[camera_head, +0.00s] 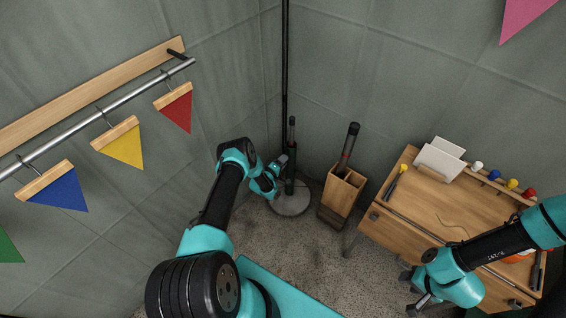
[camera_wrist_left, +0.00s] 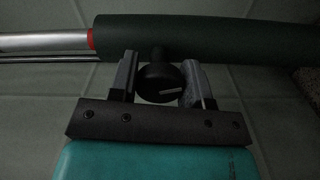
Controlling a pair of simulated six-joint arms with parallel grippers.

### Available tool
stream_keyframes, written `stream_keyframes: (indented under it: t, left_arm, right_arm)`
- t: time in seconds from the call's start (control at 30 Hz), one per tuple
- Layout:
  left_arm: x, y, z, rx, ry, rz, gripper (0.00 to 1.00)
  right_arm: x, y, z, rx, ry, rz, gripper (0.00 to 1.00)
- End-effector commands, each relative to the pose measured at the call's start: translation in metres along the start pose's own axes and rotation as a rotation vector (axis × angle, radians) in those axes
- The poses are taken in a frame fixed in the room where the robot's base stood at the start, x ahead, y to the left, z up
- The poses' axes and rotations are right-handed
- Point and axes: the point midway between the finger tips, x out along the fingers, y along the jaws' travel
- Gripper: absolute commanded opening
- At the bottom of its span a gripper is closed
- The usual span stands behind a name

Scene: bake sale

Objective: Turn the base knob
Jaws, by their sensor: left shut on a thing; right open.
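The base knob (camera_wrist_left: 158,82) is a round black knob with a white line mark, on the side of a thick dark green tube (camera_wrist_left: 200,40). The line is slightly tilted. My left gripper (camera_wrist_left: 160,84) has one finger on each side of the knob and is shut on it. In the head view my left gripper (camera_head: 281,163) is at the dark upright post (camera_head: 291,178) on a round grey base (camera_head: 292,205); the knob cannot be made out there. My right gripper (camera_head: 416,300) is open and empty at the lower right, before the wooden desk.
A wooden box (camera_head: 340,195) with a dark-handled thing in it stands right of the post. The desk (camera_head: 410,210) holds cards and several coloured pieces. Pennants hang from a rail (camera_head: 100,115) on the left wall. Speckled floor (camera_head: 285,240) is bare before the post.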

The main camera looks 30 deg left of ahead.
Motion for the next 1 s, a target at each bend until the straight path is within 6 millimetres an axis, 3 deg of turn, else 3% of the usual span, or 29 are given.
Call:
stream_keyframes:
  t: [0.5,1.0]
  left_arm:
    - [0.0002,0.0012,-0.0002,-0.453,0.0,0.0,0.2]
    - [0.0002,0.0015,-0.0003,-0.605,-0.001,0.001,0.2]
  right_arm:
    - [0.0,0.0,0.0,0.0,0.0,0.0,0.43]
    - [0.0,0.0,0.0,0.0,0.0,0.0,0.43]
